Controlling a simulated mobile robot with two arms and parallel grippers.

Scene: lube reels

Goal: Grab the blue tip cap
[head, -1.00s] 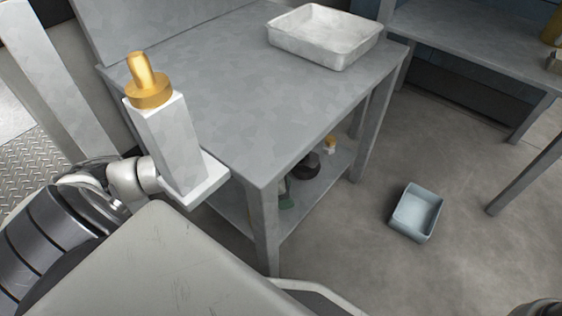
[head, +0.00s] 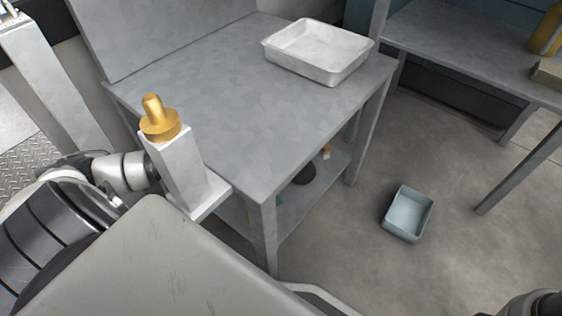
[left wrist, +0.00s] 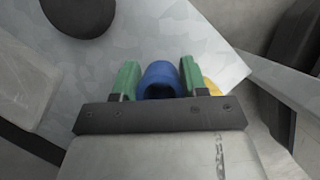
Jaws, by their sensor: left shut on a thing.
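The blue tip cap (left wrist: 160,75) is in the left wrist view, a hollow blue round piece with a dark opening facing the camera. My left gripper (left wrist: 159,82) has its two green fingers on either side of it and is shut on it. The cap's far end is hidden. In the head view the cap cannot be made out, and my left gripper is not clearly seen. My right gripper is not seen.
A grey table (head: 215,95) carries a white tray (head: 318,55). A pale block with a brass top (head: 160,122) stands at left. A dark round object (head: 305,172) is on the lower shelf. A blue-grey bin (head: 408,214) sits on open floor.

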